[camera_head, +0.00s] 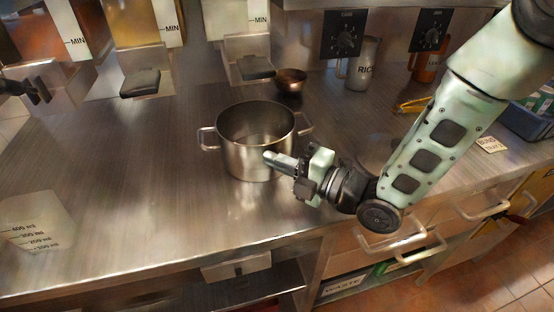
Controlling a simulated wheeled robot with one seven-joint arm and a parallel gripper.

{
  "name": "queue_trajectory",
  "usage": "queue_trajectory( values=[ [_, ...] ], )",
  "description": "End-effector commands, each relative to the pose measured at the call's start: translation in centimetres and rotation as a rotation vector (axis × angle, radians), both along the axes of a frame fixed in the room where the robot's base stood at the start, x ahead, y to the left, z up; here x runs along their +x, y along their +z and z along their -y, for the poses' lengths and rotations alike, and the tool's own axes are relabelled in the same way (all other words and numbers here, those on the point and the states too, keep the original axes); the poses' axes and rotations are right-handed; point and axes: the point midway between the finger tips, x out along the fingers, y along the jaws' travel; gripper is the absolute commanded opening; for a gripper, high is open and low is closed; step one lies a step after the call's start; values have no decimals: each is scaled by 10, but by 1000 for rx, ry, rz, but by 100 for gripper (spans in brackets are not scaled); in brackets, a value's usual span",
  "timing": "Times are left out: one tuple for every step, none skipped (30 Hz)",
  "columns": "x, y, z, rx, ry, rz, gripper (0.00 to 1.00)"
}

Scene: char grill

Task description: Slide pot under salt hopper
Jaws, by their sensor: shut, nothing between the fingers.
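The pot (240,155) is a steel pot with two side handles, upright on the steel counter. It looks empty inside. My gripper (268,156) is shut and empty, with its fingertips at the pot's right front wall. I cannot tell whether they touch it. Hoppers with MIN marks stand along the back. One hopper (247,22) with a black lever (256,68) is behind the pot, and another (140,24) with a black lever (140,84) is to its left. No salt label is readable.
A small metal bowl (291,82) sits behind the pot to the right. A measuring jug (38,222) is at the left front. The counter (130,185) left of the pot is clear.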

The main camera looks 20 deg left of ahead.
Motion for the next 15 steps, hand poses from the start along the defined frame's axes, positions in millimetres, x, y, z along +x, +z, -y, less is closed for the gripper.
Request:
queue_trajectory(
  values=[
    [2,-2,-1,1,0,2,0],
    [4,-2,-2,2,0,3,0],
    [8,-3,-5,4,0,5,0],
    [11,-4,-7,3,0,6,0],
    [15,-5,-9,4,0,6,0],
    [21,-6,-12,3,0,8,0],
    [25,-6,-15,4,0,7,0],
    [30,-7,-17,4,0,8,0],
    [35,-7,-21,4,0,7,0],
    [40,-7,-23,4,0,8,0],
    [44,-6,-26,4,0,7,0],
    [49,-6,-29,3,-1,7,0],
    [53,-6,-31,4,-1,5,0],
    [56,-5,-33,4,-1,6,0],
    [60,-5,-35,3,0,4,0]
  ],
)
